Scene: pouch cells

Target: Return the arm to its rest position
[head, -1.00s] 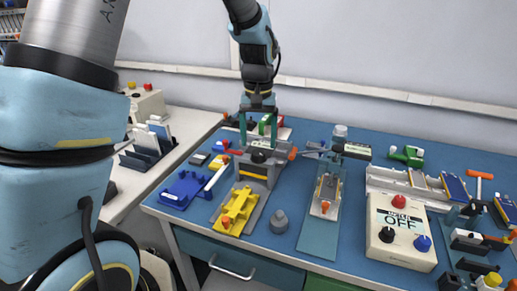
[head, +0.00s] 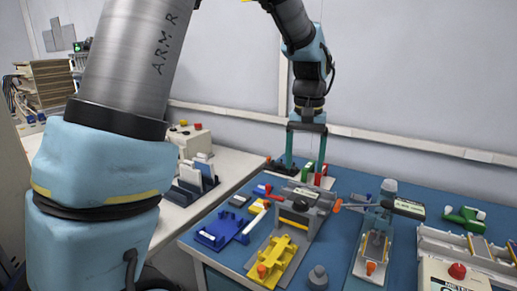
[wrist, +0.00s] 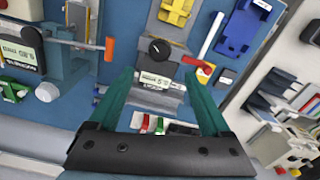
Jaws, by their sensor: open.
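My gripper (head: 306,150) is raised over the back part of the blue bench, behind the grey press fixture (head: 301,212). Its two green fingers are spread wide with nothing between them. The wrist view shows the same open fingers (wrist: 163,95) above the fixture's display end and small red and green pieces (wrist: 150,124). My arm reaches down to it from the top of the head view.
A yellow cradle (head: 276,258) and a blue holder (head: 220,230) lie in front of the fixture. A second fixture (head: 372,250) and a control box (head: 452,275) stand to the right. A white side table (head: 180,215) with a rack is at left.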

